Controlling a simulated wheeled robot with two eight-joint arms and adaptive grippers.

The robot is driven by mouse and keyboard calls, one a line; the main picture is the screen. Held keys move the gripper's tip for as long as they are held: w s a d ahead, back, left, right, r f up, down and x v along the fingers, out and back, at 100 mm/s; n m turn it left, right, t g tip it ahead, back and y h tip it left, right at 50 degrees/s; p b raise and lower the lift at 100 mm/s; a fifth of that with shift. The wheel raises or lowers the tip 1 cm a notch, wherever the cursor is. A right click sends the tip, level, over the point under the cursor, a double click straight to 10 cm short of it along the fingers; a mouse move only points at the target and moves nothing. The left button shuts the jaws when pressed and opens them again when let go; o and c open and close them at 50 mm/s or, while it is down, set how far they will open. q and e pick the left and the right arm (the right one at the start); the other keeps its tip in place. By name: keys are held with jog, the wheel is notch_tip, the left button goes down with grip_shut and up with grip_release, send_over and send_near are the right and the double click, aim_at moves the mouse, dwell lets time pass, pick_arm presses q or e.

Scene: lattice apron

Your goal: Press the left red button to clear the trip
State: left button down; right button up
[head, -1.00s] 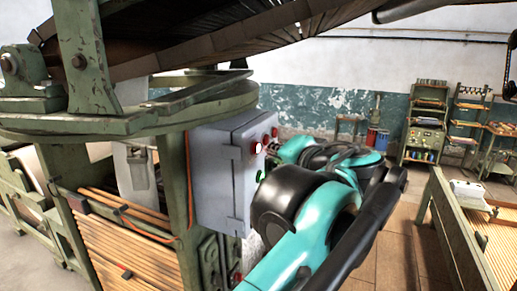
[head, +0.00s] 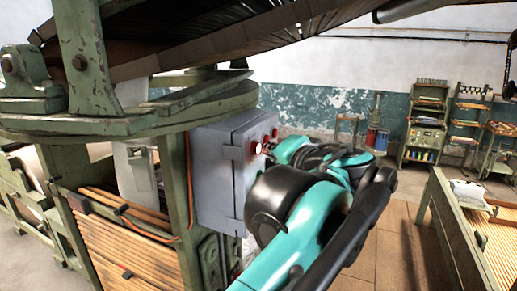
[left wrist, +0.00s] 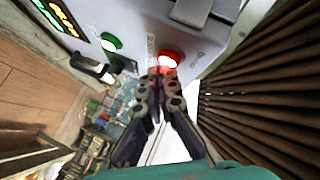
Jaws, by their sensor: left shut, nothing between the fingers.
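The grey control box (head: 212,180) is fixed to the green machine frame. Its left red button (head: 256,147) is lit and faces right. A second red button (head: 275,133) sits farther along the face. My left gripper (head: 267,151) is shut and empty, its tips right by the left red button. In the left wrist view, a lit red button (left wrist: 169,60) is just beyond the closed fingertips (left wrist: 156,76), which overlap its lower edge; I cannot tell whether they touch it. My right gripper is not in view.
A green button (left wrist: 110,42) and a lit display (left wrist: 55,15) are on the same panel. The green loom frame (head: 175,190) stands left of the box. A shelf rack (head: 425,125) stands at the back right. Open floor (head: 400,235) lies to the right.

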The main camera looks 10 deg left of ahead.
pick_arm(q)
jog(key=shift+w+a, duration=0.15)
jog(key=shift+a, duration=0.35)
dwell(0.6)
jog(key=shift+d, duration=0.15)
jog(key=shift+s+d, duration=0.3)
jog(key=shift+d, duration=0.45)
jog(key=shift+s+d+p, duration=0.2)
jog(key=shift+s+d, duration=0.05)
jog(key=shift+d, duration=0.55)
jog(key=shift+s+d+p, duration=0.25)
jog(key=shift+d, duration=0.5)
jog(key=shift+s+d+p, duration=0.2)
jog(key=shift+s+d, duration=0.05)
jog(key=shift+d, duration=0.55)
